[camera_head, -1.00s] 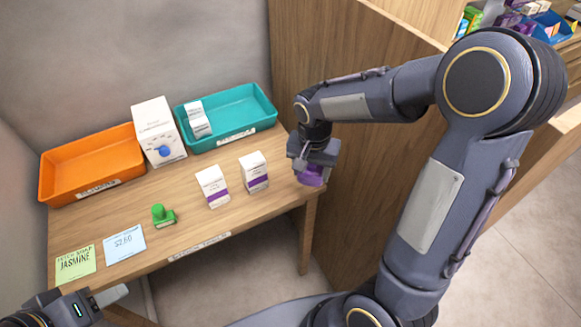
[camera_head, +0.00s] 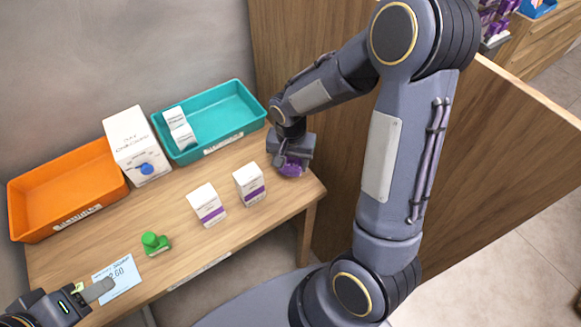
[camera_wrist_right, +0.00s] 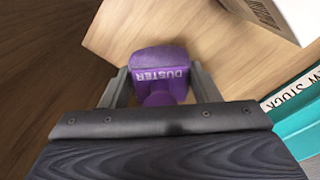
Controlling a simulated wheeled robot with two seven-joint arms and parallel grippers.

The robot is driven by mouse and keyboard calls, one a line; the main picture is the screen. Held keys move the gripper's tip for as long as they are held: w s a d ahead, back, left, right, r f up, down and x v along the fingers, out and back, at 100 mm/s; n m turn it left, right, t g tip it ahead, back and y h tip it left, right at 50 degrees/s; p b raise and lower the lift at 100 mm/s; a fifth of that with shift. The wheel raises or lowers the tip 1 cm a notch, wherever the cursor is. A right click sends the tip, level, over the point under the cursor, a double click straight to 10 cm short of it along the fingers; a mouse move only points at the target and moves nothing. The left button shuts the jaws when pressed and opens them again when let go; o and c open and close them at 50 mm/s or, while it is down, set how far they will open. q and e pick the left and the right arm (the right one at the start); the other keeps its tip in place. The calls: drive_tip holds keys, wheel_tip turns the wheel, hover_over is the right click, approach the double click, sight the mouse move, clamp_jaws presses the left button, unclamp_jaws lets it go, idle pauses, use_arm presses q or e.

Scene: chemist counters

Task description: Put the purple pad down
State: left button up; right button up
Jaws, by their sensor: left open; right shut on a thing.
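The purple pad (camera_head: 291,170) is at the right end of the wooden counter (camera_head: 243,223), mostly hidden under my right gripper (camera_head: 290,160). In the right wrist view the pad (camera_wrist_right: 160,68) reads "DUSTER", and the fingers of my right gripper (camera_wrist_right: 158,88) are shut on it from both sides. Wooden surface shows beyond the pad there; whether the pad touches the counter I cannot tell.
Two white boxes with purple bands (camera_head: 207,206) (camera_head: 249,185) stand left of the pad. A green stamp (camera_head: 154,243) sits further left. A teal tray (camera_head: 232,137), a white box with a blue knob (camera_head: 133,138) and an orange tray (camera_head: 114,194) line the back. A wooden partition (camera_head: 345,190) stands right.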

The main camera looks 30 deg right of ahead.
sight(291, 169)
drive_tip(key=shift+f, duration=1.75)
drive_tip(key=shift+f, duration=0.1)
drive_tip(key=o, duration=1.3)
